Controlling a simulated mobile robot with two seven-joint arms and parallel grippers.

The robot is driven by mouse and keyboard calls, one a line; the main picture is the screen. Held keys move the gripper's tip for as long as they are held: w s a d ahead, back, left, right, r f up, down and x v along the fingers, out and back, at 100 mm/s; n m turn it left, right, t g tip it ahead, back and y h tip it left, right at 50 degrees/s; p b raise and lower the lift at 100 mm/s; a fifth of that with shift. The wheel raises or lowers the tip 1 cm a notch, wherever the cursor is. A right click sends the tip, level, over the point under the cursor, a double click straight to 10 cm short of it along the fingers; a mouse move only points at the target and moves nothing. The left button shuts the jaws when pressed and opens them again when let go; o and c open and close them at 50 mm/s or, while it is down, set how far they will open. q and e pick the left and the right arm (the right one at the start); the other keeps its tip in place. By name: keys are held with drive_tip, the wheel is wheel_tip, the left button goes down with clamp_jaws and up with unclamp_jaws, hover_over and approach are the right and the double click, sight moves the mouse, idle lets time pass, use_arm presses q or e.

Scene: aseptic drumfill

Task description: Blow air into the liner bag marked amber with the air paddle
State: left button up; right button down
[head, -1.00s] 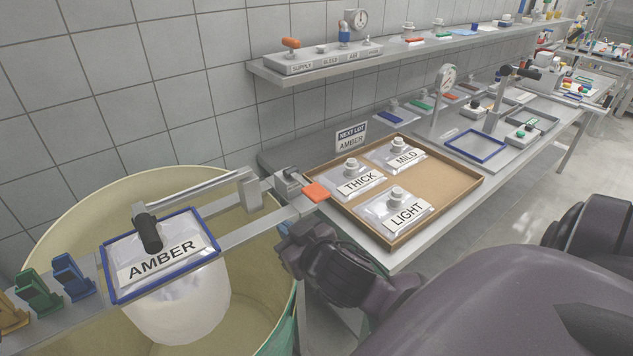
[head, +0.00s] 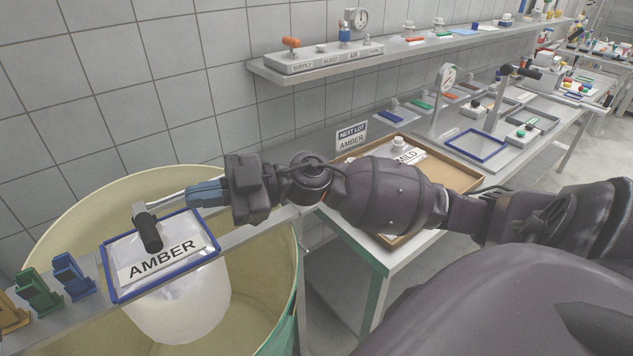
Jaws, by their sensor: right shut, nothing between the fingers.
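The liner bag marked amber (head: 190,292) hangs in the drum under a blue-framed AMBER label (head: 160,255). A black spout or handle (head: 147,228) stands on that frame. My right gripper (head: 193,196) has blue fingers, shut and empty, pointing left just right of the black spout. I cannot tell whether the fingertips touch the thin bar (head: 165,201) beside it. My right arm hides the orange tab at the right end of the drum rail. I cannot tell which part is the air paddle. My left gripper is not in view.
The cream drum (head: 70,210) has a rail (head: 236,237) across it with green (head: 38,290) and blue (head: 73,273) clips. A wooden tray (head: 455,178) sits on the bench behind my arm. A shelf panel (head: 320,60) reads SUPPLY, BLEED and AIR.

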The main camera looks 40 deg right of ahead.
drive_tip(key=d+r+m+g+h, duration=0.3)
drive_tip(key=d+g+h, duration=0.4)
drive_tip(key=d+h, duration=1)
drive_tip(key=w+d, duration=0.1)
drive_tip(key=d, duration=0.5)
drive_tip(key=shift+d+h, duration=0.3)
drive_tip(key=shift+d, duration=0.1)
wheel_tip(320, 180, down, 14)
drive_tip(key=shift+r+p, duration=0.1)
drive_tip(key=shift+p, duration=0.55)
